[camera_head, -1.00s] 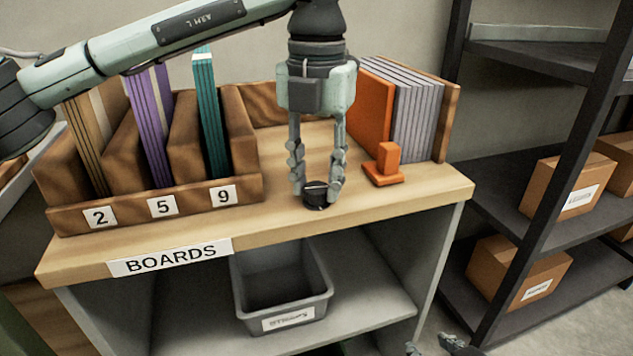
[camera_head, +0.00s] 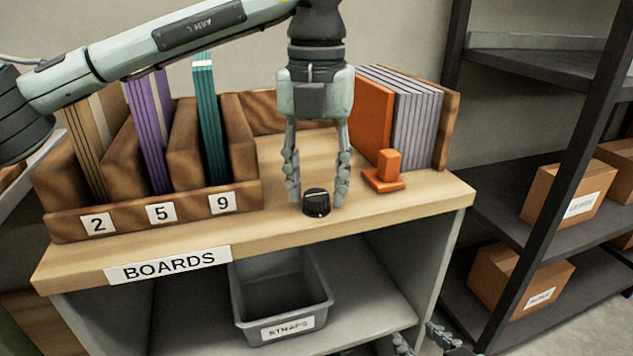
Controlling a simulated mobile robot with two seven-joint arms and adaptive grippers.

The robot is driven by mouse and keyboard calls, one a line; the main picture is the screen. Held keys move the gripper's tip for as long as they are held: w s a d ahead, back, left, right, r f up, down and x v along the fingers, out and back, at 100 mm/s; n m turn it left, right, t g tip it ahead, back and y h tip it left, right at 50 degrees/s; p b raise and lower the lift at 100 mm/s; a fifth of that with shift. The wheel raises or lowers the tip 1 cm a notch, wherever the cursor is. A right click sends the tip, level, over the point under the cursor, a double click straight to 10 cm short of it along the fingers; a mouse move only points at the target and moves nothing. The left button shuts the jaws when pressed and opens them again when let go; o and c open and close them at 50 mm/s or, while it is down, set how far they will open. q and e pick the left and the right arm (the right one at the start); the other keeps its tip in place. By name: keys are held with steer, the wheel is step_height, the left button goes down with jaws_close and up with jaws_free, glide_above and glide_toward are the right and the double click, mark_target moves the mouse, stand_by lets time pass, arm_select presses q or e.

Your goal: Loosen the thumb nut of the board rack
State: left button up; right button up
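The thumb nut (camera_head: 316,203) is a black ribbed knob with a white line on top, standing on the wooden top of the board rack (camera_head: 345,220) near its front edge. My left gripper (camera_head: 316,190) points down over it, with its fingers apart on either side of the nut. The fingers look clear of the nut, with gaps showing on both sides. My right gripper (camera_head: 425,342) shows only in part at the bottom edge; whether its fingers are open cannot be made out.
Slots marked 2, 5 and 9 hold tan, purple and teal boards (camera_head: 210,120) at left. An orange block (camera_head: 386,172) stands right of the nut, before an orange panel and grey boards (camera_head: 410,120). A grey bin (camera_head: 280,290) sits below. Dark shelves with cartons (camera_head: 560,195) stand at right.

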mark_target(317, 194)
arm_select(q)
steer(key=shift+o, duration=0.6)
step_height(317, 194, up, 12)
steer(key=shift+f, duration=0.15)
